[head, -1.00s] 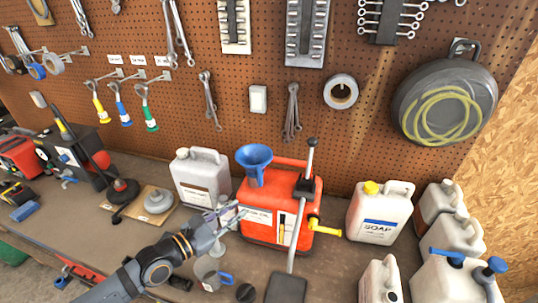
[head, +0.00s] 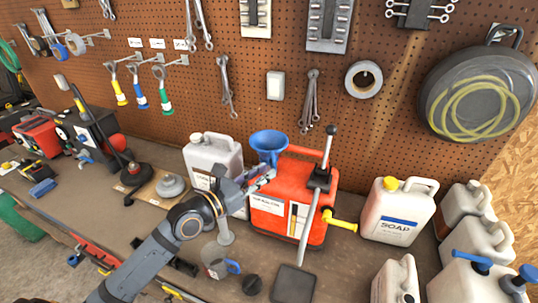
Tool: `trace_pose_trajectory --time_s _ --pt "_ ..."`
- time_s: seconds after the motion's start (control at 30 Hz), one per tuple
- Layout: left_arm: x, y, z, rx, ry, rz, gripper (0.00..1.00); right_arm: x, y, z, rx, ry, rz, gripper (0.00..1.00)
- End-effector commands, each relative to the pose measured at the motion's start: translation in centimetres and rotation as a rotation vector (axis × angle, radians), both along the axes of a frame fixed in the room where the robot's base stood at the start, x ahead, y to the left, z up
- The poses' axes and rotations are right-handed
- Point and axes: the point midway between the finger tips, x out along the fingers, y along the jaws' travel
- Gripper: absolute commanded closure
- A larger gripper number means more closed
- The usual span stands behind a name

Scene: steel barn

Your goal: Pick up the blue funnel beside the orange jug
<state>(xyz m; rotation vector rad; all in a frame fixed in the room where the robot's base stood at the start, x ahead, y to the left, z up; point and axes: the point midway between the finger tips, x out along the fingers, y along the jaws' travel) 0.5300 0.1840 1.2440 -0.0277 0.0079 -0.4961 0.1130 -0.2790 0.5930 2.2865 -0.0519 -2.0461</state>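The blue funnel (head: 269,142) is upright, wide mouth up, at the upper left of the orange jug (head: 318,226). Its lower end overlaps the jug's top, and I cannot tell whether it rests in the jug. My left gripper (head: 264,178) is just below and in front of the funnel, before the jug's left upper side. Its fingers look open, with nothing seen between them. I cannot tell whether they touch the funnel or the jug. My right gripper is not in view.
A grey-white jug (head: 206,155) stands close on the left. A lever pump (head: 317,190) stands in front of the orange jug. A soap jug (head: 396,215) and more white jugs are on the right. A pegboard with tools is behind.

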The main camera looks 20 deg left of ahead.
Motion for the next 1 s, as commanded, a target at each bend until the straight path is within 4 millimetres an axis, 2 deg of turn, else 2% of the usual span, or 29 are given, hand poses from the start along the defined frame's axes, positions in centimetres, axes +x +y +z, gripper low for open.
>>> trace_pose_trajectory --time_s 0.1,0.3,0.63,0.67,0.8,1.0 --pt "1.4 -0.6 0.0 -0.011 -0.005 0.001 0.78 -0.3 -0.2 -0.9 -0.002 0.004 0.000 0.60" --pt "3.8 -1.6 0.2 -0.007 -0.003 0.003 0.78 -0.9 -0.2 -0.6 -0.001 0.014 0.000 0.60" --pt "4.4 -2.1 0.0 -0.001 0.001 0.001 0.78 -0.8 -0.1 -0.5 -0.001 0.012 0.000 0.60" --pt "4.4 -2.1 0.0 -0.001 0.001 0.001 0.80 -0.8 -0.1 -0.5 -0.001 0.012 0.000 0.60" --pt "4.4 -2.1 0.0 -0.001 0.000 0.001 0.98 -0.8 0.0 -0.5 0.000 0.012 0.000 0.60" --pt "4.4 -2.1 0.0 -0.001 0.001 0.001 1.00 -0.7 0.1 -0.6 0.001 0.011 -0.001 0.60"
